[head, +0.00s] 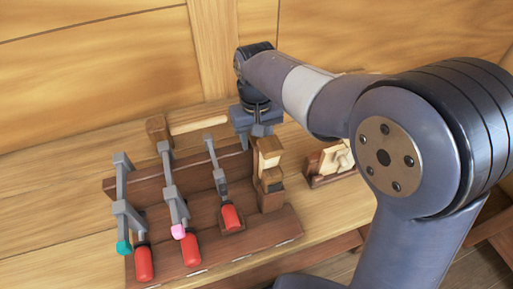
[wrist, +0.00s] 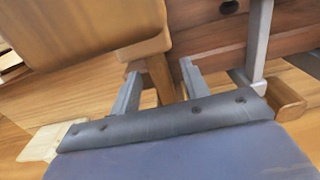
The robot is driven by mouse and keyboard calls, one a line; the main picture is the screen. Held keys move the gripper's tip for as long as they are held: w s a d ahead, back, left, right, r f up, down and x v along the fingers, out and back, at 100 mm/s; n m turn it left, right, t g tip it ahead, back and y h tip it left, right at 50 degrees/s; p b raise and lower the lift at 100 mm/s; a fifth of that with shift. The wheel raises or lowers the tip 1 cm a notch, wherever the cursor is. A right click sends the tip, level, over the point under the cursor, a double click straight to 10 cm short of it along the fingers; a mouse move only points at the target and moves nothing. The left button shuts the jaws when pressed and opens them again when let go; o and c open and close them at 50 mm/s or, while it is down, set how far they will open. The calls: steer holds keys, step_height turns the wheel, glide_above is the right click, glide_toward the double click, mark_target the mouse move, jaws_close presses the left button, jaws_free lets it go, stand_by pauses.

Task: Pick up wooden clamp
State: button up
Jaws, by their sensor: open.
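What looks like the wooden clamp (head: 269,152) is a light and dark wood piece at the right end of the brown rack in the head view. My gripper (head: 257,139) points down right beside it and partly hides what is behind. In the wrist view my gripper (wrist: 160,85) is open, and a narrow brown wooden part (wrist: 160,77) shows between its two fingers. A large light wooden block (wrist: 85,30) fills the top left, close to the camera. I cannot tell whether the fingers touch the wood.
The brown rack (head: 270,232) holds several grey metal clamps with red handles (head: 190,249) to the left. A pale wooden bar (head: 198,123) with a dark end block lies behind it. Another small wooden piece (head: 334,160) sits to the right. The wooden wall is close behind.

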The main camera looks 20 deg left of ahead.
steer(key=shift+c, duration=0.4)
jaws_close()
